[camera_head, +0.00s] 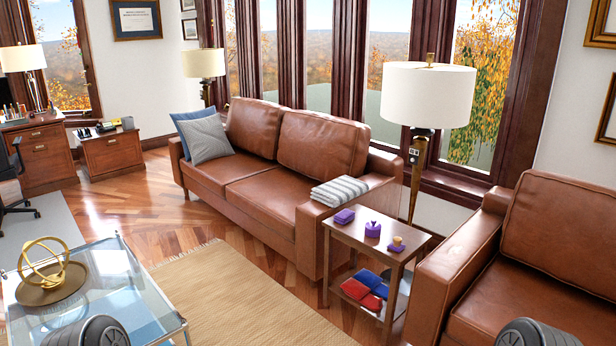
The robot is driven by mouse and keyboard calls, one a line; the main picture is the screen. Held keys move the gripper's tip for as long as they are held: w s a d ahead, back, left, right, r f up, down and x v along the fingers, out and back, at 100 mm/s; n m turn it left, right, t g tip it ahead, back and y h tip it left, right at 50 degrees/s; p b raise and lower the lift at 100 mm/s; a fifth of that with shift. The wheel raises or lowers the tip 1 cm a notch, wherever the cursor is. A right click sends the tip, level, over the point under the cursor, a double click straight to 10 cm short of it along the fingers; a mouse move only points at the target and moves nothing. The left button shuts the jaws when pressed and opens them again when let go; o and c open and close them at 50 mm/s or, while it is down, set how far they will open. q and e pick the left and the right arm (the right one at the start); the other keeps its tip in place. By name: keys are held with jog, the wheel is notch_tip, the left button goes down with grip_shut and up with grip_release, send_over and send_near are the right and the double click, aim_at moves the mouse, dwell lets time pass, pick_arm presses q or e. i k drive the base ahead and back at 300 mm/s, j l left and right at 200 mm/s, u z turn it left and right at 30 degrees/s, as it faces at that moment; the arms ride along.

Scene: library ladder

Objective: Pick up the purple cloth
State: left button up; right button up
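A folded purple item that looks like the purple cloth (344,216) lies on the top of the wooden side table (350,233), near its left back corner. Next to it stands a purple object with a small knob (373,229). To the right is a small gold-coloured object on a purple base (396,244). Neither gripper is in view. Only dark rounded parts of my arms show at the bottom left and bottom right edges, well apart from the table.
The side table stands between a brown leather sofa (262,205) and a leather armchair (480,275). Its lower shelf holds red (355,288) and blue (368,278) folded items. A floor lamp (428,95) rises behind it. A glass table (110,285) is at left; the rug (235,300) is clear.

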aim_at(344, 217)
jog(key=i+j+z, duration=0.15)
jog(key=i, duration=0.5)
jog(key=i+j+z, duration=0.2)
jog(key=i, duration=0.4)
jog(key=i+j+z, duration=0.25)
jog(key=i+z, duration=0.15)
jog(key=i+j+z, duration=0.75)
jog(key=i+j, duration=0.2)
jog(key=j, duration=0.15)
